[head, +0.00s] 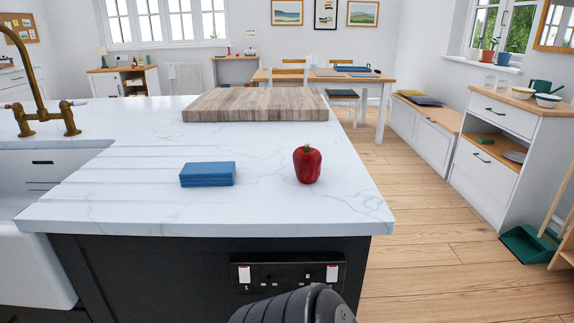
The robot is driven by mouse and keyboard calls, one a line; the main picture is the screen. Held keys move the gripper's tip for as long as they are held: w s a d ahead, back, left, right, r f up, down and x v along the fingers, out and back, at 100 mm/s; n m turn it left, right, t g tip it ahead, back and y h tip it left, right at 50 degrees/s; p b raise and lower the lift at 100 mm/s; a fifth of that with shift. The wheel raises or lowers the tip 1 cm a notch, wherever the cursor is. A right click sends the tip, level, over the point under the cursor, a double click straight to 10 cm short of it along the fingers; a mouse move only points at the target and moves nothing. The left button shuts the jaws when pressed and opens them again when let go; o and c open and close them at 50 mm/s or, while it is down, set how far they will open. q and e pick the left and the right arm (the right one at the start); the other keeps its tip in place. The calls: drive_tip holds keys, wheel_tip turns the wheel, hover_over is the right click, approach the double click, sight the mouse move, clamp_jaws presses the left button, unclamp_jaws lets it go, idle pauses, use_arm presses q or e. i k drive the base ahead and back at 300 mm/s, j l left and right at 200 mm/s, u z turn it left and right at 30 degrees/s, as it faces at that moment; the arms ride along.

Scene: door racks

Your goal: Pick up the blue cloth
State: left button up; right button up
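The blue cloth (207,174) lies folded in a flat stack on the white marble counter (130,205), near its front edge and left of a red pepper. Nothing touches it. A dark rounded part of my own body shows at the bottom edge of the head view, below the counter front. Neither gripper's fingers can be seen in the head view.
A red pepper (307,164) stands right of the cloth with a gap between them. A thick wooden board (257,105) lies behind both. A brass tap (40,110) and a sink are at the left. Open wooden floor (430,240) lies to the right of the counter.

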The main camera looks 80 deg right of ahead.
sight(203, 173)
drive_tip(key=z, duration=2.1)
drive_tip(key=k+j+z, duration=0.1)
drive_tip(key=z, duration=0.35)
